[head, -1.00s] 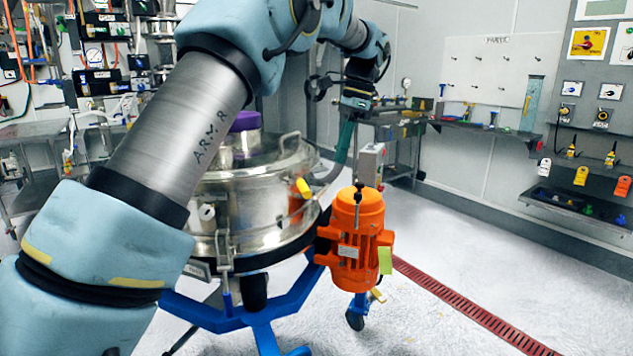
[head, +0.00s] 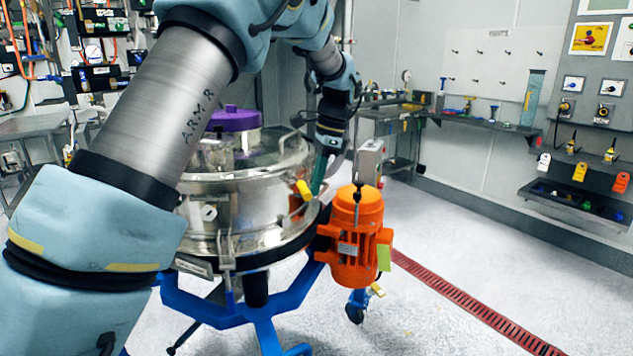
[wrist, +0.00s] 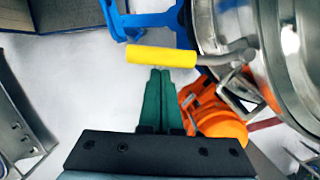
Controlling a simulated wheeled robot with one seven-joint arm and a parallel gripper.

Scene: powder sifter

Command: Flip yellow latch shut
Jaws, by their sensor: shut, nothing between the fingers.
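The yellow latch (head: 304,190) is a short yellow handle on the right side of the round steel sifter (head: 240,215). In the wrist view the yellow latch (wrist: 161,56) lies crosswise, with its metal arm (wrist: 225,57) running right to the steel rim. My gripper (head: 317,192) has green fingers pointing down just right of the latch. In the wrist view my gripper (wrist: 160,72) is shut and empty, fingers together, with the tips at the lower edge of the yellow handle. I cannot tell whether they touch it.
An orange motor (head: 355,235) sits right of the latch and close to my fingers. The sifter stands on a blue wheeled frame (head: 235,312). A purple cap (head: 235,117) tops the sifter. Open floor lies to the right, crossed by a red drain grate (head: 460,300).

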